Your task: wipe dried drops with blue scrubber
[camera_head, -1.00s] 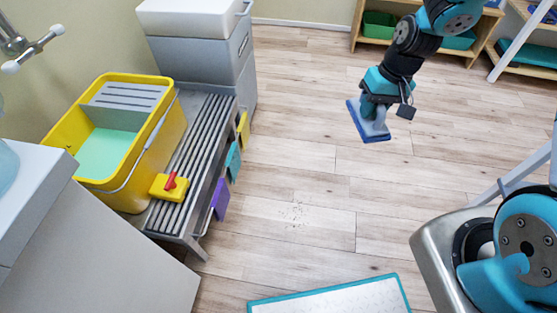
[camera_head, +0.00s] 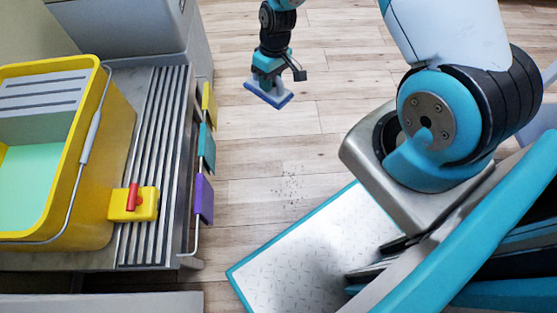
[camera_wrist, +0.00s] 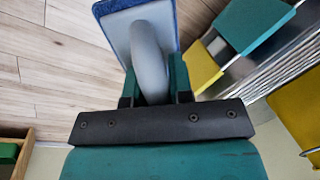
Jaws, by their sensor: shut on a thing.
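The blue scrubber (camera_head: 268,95) has a flat blue pad and a grey handle. My gripper (camera_head: 269,78) is shut on its handle and holds it in the air over the wooden floor. In the wrist view the scrubber's grey handle (camera_wrist: 150,62) sits between the jaws of my gripper (camera_wrist: 156,92), with the pad beyond it. The dried drops (camera_head: 289,187) are a patch of small dark specks on the floor, nearer to the camera than the scrubber and apart from it.
A slatted metal bench (camera_head: 155,100) stands left, with yellow, teal and purple cloths hanging from its side. On it are a yellow bucket (camera_head: 118,110) and a yellow scrubber with a red handle (camera_head: 133,203). A teal-edged white platform (camera_head: 290,260) lies near the drops.

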